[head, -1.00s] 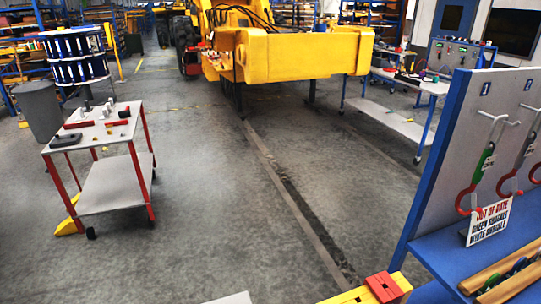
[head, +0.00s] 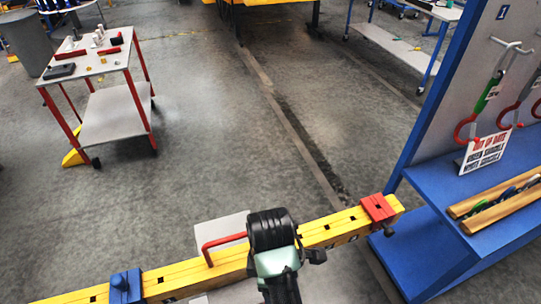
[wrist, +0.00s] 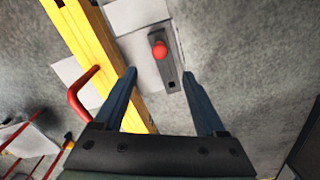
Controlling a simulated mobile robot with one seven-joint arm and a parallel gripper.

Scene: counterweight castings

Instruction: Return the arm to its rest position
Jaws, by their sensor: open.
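My arm (head: 272,240) shows at the bottom middle of the head view, in front of a yellow beam; its fingers cannot be made out there. In the wrist view my gripper (wrist: 160,75) has its two dark blue fingers spread apart with nothing held between them. Beyond the fingertips is a dark grey bar with a red ball knob (wrist: 159,50), beside pale blocks (wrist: 140,14). The yellow beam (wrist: 92,50) runs past the left finger, with a red handle (wrist: 82,92) at its side.
The yellow beam (head: 340,228) carries a red clamp (head: 378,207) and a blue clamp (head: 126,286). A blue bench (head: 440,190) with a hook panel and an out-of-date sign (head: 484,151) stands right. A red-legged cart (head: 113,113) stands left. The floor between is clear.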

